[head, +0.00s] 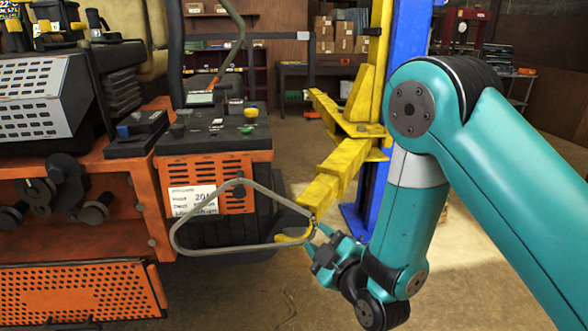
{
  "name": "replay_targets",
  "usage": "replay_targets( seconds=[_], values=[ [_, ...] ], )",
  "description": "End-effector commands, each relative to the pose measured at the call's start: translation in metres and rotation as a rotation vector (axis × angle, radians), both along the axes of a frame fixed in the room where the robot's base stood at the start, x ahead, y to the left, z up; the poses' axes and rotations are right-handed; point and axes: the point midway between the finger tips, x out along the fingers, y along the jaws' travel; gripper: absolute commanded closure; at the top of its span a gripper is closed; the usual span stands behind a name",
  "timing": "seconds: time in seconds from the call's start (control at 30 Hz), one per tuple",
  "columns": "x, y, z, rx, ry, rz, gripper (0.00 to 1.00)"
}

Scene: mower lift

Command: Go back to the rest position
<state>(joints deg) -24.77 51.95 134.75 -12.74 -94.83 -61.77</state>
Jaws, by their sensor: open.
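My arm comes in from the right, its teal links bent down to the wrist. My gripper (318,244) is low in the middle, small and partly hidden by its own wrist parts. It is open, and I see nothing held in it. It is close to the right end of a grey bent metal bar loop (215,252) and a yellow piece (294,238) there. I cannot tell whether it touches them. The orange mower (205,180) stands at the left, with a control panel on top.
A yellow lift arm (335,170) reaches from the blue lift post (405,50) toward the mower, just above my wrist. Shelves with boxes (335,35) and a dark workbench (310,70) stand at the back. Open floor (480,270) lies at the lower right.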

Motion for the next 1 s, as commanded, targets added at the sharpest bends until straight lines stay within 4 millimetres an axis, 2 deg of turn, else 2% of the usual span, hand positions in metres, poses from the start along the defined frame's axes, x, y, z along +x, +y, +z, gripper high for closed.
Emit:
replay_targets(
  seconds=[0.17, 0.27, 0.37, 0.57, 0.8, 0.9, 1.0],
  values=[
    [0.002, 0.007, 0.028, 0.1, 0.235, 0.036, 0.59],
    [-0.009, 0.011, 0.047, 0.169, 0.432, 0.065, 0.59],
    [-0.029, 0.011, 0.065, 0.224, 0.636, 0.074, 0.59],
    [-0.095, -0.001, 0.101, 0.275, 1.033, 0.049, 0.59],
    [-0.195, -0.036, 0.136, 0.224, 1.429, -0.086, 0.59],
    [-0.226, -0.051, 0.144, 0.189, 1.53, -0.152, 0.59],
    [-0.246, -0.061, 0.149, 0.161, 1.589, -0.201, 0.59]
  ],
)
